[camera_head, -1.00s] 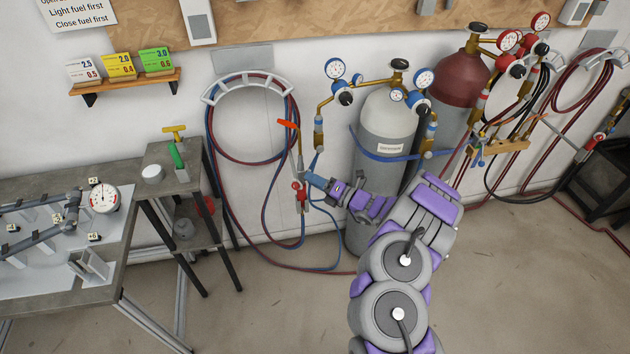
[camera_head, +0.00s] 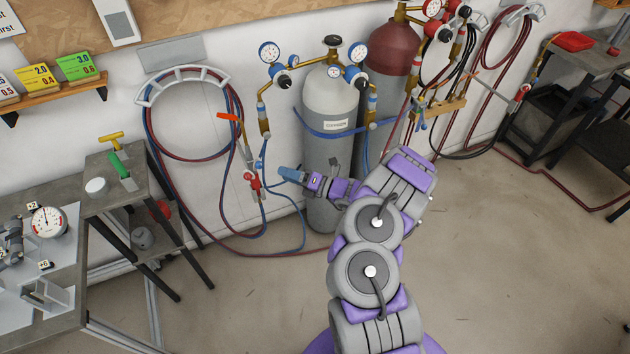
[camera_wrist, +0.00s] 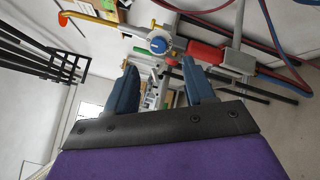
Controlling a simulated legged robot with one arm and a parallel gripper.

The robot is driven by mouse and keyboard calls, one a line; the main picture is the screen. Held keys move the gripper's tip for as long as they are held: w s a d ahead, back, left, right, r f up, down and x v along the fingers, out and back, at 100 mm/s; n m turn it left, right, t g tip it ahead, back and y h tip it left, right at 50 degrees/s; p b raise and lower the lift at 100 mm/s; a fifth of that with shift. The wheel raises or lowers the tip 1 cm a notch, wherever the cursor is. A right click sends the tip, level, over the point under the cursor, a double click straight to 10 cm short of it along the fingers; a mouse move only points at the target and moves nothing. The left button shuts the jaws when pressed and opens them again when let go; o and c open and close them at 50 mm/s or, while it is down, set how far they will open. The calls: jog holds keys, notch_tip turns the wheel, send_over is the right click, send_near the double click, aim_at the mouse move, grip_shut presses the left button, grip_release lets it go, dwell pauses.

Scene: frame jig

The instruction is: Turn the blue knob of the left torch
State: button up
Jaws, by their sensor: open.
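The left torch hangs on the wall left of the grey cylinder, with an orange tip (camera_head: 228,116) and a red knob (camera_head: 252,181). In the wrist view its blue knob (camera_wrist: 158,44) faces me, with a pale ring around its blue face. The red knob (camera_wrist: 205,55) is to its right there. My gripper (camera_head: 281,173) is just right of the torch in the head view. In the wrist view my gripper (camera_wrist: 163,74) has its two blue fingers wide apart with nothing between them. The blue knob appears beyond the fingertips, apart from them.
Red and blue hoses (camera_head: 152,130) hang in loops behind the torch. The grey cylinder (camera_head: 327,180) stands close behind my arm, with a red cylinder (camera_head: 392,58) beyond. A side table (camera_head: 112,190) and a workbench are at the left.

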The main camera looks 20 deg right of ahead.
jog(key=p+v, duration=0.1)
jog(key=v, duration=0.8)
jog(key=shift+s+d+p, duration=0.15)
jog(key=shift+p, duration=0.2)
jog(key=a+r+n+g+y, duration=0.35)
jog(key=a+r+n, duration=0.25)
jog(key=a+r, duration=0.3)
jog(key=s+a+r+n+g+h, duration=0.2)
jog(key=s+a+r+n+g, duration=1.1)
jog(key=a+n, duration=0.3)
jog(key=s+r+n+g+h, duration=0.1)
jog(key=s+r+n+h, duration=0.1)
jog(key=s+n+h, duration=1)
jog(key=s+d+n+t+h, duration=0.2)
jog(key=s+d+n, duration=0.3)
jog(key=s+d, duration=0.6)
jog(key=s, duration=0.3)
jog(key=shift+d+r+n+h, duration=0.15)
jog(key=shift+n+h, duration=0.15)
jog(key=shift+h, duration=0.05)
